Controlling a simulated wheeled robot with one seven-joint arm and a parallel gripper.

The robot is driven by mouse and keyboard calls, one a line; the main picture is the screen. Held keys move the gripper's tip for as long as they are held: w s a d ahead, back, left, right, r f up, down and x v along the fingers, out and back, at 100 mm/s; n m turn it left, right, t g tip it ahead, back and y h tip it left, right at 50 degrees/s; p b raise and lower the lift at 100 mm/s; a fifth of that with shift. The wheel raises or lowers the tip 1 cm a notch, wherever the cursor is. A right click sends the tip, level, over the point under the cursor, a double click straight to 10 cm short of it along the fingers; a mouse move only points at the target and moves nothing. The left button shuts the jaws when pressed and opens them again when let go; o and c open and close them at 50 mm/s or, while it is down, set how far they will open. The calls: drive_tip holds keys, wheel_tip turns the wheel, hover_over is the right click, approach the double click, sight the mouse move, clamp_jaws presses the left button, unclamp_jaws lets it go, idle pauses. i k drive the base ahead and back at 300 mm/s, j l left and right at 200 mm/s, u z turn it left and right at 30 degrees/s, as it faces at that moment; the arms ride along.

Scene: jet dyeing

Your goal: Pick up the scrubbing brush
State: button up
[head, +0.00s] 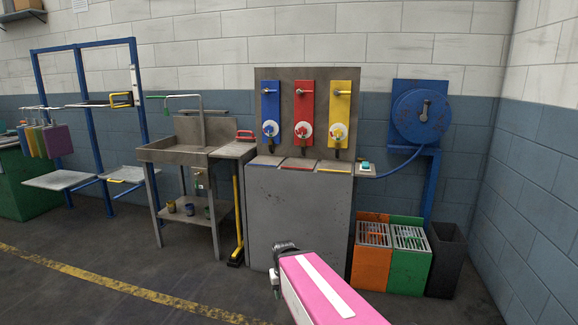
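No brush can be made out for certain in the head view. A small red-handled item (245,135) lies on the side ledge right of the sink; it may be the scrubbing brush. A small teal and white item (365,167) sits on a little shelf right of the grey dye cabinet, too small to identify. A yellow long-handled tool (238,215) with a dark foot stands upright between sink and cabinet. My gripper (277,283) is at the bottom centre, at the end of my pink arm, well in front of all these. Its fingers are too small and turned away to read.
The metal sink (185,150) stands left of the grey cabinet (300,215) with blue, red and yellow valve panels. A blue hose reel (421,115), orange and green bins (408,238) and a dark bin (445,258) stand right. The floor in front is clear.

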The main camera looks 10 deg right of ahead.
sight(252, 138)
drive_tip(key=i+j+z, duration=0.1)
drive_tip(key=j, duration=0.25)
drive_tip(key=i+j+z, duration=0.1)
drive_tip(key=i+j, duration=0.35)
drive_tip(key=j, duration=0.35)
drive_tip(key=i+j+z, duration=0.15)
drive_tip(key=j, duration=0.25)
